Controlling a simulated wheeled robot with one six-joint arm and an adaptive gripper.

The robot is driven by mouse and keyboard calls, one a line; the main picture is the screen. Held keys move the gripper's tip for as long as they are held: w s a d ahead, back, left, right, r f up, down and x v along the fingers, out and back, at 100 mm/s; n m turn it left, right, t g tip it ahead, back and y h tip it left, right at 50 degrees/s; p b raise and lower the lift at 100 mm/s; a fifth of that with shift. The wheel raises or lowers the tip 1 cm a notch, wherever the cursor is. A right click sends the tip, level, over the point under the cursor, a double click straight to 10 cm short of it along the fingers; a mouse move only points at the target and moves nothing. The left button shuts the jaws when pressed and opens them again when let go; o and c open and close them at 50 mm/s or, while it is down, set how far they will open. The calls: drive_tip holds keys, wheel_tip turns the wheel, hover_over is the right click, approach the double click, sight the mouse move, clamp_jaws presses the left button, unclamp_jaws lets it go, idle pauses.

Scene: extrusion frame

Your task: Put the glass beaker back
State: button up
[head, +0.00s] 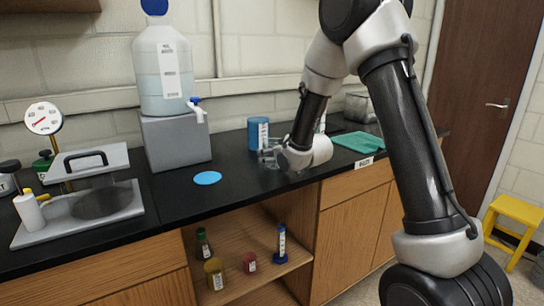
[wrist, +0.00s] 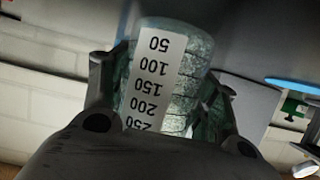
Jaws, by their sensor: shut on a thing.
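The glass beaker (wrist: 190,80) is between the two fingers of my gripper (wrist: 165,100) in the wrist view. It is clear, with a white scale strip whose numbers appear upside down, and the 50 end points towards the dark counter. In the head view my gripper (head: 268,156) is low over the black counter, right of a flat blue disc (head: 207,178). The beaker is mostly lost behind the fingers there. I cannot tell whether its base touches the counter. The disc is bare and its edge also shows in the wrist view (wrist: 293,87).
A blue labelled container (head: 258,134) stands just behind my gripper. A large bottle (head: 162,75) with a tap stands on a grey block (head: 176,141) to the left. A green cloth (head: 358,142) lies to the right. Several small bottles stand in the open shelf (head: 235,285) below.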

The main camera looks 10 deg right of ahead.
drive_tip(key=shift+f, duration=0.25)
drive_tip(key=o, duration=1.1)
drive_tip(key=shift+c, duration=0.2)
drive_tip(key=shift+s+r, duration=0.1)
drive_tip(key=shift+r, duration=0.1)
drive_tip(key=v, duration=1.2)
drive_tip(key=s+d+r+m+g+h, duration=0.1)
drive_tip(key=s+d+r+g+h, duration=0.15)
drive_tip(key=s+d, duration=0.35)
drive_tip(key=s+d+r+m+g+h, duration=0.2)
drive_tip(key=s+d+r, duration=0.2)
drive_tip(key=s, duration=0.4)
drive_tip(key=s+d+g, duration=0.1)
drive_tip(key=s+g, duration=0.3)
drive_tip(key=s, duration=1.5)
drive_tip(key=shift+s+d+r+m, duration=0.2)
drive_tip(key=shift+s+r+m, duration=0.1)
drive_tip(key=shift+r+m, duration=0.15)
